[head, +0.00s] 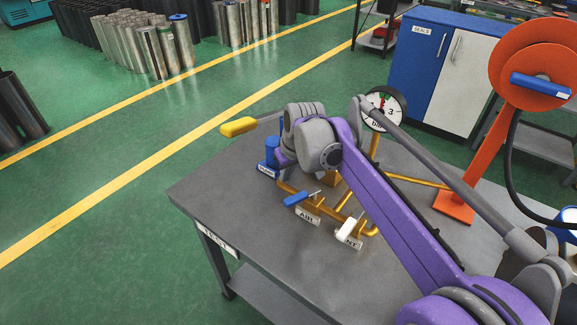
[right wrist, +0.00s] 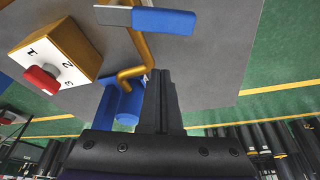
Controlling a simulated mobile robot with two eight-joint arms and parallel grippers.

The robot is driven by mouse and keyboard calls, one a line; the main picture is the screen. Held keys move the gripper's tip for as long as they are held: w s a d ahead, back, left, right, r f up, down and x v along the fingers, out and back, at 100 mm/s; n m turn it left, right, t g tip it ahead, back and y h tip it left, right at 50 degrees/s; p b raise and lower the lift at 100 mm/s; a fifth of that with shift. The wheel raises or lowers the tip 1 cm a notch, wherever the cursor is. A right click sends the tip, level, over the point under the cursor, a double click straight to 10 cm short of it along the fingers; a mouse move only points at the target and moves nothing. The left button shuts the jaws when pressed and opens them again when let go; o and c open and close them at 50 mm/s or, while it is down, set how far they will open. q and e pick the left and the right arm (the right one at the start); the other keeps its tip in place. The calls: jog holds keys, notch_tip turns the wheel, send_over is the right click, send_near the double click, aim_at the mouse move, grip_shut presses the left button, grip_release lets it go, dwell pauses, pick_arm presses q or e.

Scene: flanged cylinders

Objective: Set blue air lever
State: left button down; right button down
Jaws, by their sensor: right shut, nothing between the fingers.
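The blue air lever (head: 297,198) sits on a gold pipe above the "AIR" label (head: 307,217) on the grey table. Its handle slants toward the lower left. In the right wrist view the blue lever (right wrist: 165,20) shows at the top, with its grey metal end to the left. My right gripper (right wrist: 158,73) is shut and empty. Its black fingers point toward the gold pipe and the lever, apart from the lever in the picture. In the head view the fingers are hidden behind my wrist. My left gripper is not in view.
A white lever (head: 346,229) stands right of the blue one. A blue cylinder (head: 268,160), a gauge (head: 384,110) and a yellow-gripped handle (head: 238,127) are close by. A selector box with red knob (right wrist: 42,79) shows in the wrist view. The table's left front (head: 215,190) is clear.

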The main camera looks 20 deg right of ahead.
aim_at(294, 198)
jog(key=s+f, duration=0.2)
jog(key=f, duration=0.1)
jog(key=shift+s+d, duration=0.35)
jog(key=shift+d, duration=0.05)
jog(key=s+n, duration=0.1)
jog(key=n, duration=0.1)
jog(key=shift+s+d+n+y+p, duration=0.15)
jog(key=shift+s+n+y+p, duration=0.2)
jog(key=shift+n+y+p, duration=0.05)
jog(key=shift+s+d, duration=0.1)
jog(key=shift+s, duration=0.4)
